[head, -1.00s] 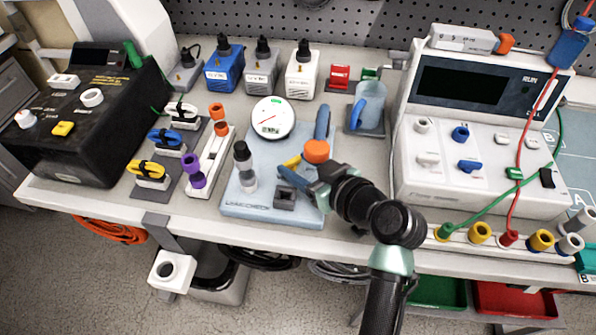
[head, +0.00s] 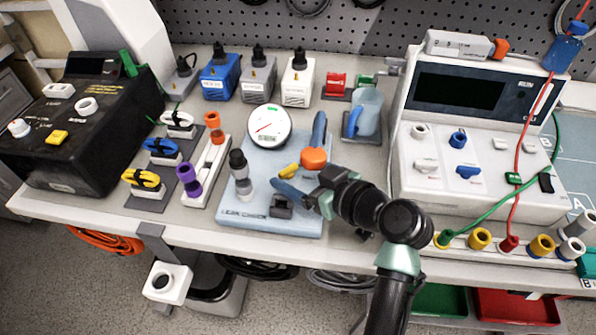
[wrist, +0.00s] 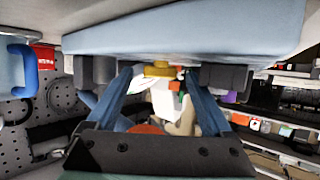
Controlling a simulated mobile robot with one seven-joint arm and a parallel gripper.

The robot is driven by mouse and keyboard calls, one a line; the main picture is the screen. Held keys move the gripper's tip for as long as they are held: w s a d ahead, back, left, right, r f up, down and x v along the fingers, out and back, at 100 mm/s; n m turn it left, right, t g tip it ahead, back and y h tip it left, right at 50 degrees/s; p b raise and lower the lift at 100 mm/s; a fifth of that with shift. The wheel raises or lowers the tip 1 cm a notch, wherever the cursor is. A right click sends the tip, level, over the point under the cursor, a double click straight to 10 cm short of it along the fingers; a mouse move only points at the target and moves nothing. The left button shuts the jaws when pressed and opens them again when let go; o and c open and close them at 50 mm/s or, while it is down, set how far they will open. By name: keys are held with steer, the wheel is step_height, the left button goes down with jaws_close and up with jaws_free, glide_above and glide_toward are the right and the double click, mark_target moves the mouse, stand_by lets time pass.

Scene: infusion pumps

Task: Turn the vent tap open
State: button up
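The yellow lever (head: 289,171), which looks like the vent tap, sits on the pale blue leak check board (head: 240,213). It lies slanted in the head view. My gripper (head: 284,185) reaches in from the right, low over the board, with one blue finger just in front of the lever. The other finger is hard to make out there. In the wrist view my gripper (wrist: 160,76) has its blue fingers spread apart. A yellow part (wrist: 158,69) shows between the tips, under the board's edge. Contact cannot be told.
A round gauge (head: 269,127) is at the board's back. A black-topped cylinder (head: 239,170) and a dark block (head: 281,207) stand on the board. The white pump unit (head: 480,150) is to the right.

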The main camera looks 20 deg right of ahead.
steer(key=v, duration=1.3)
steer(key=shift+a, duration=0.1)
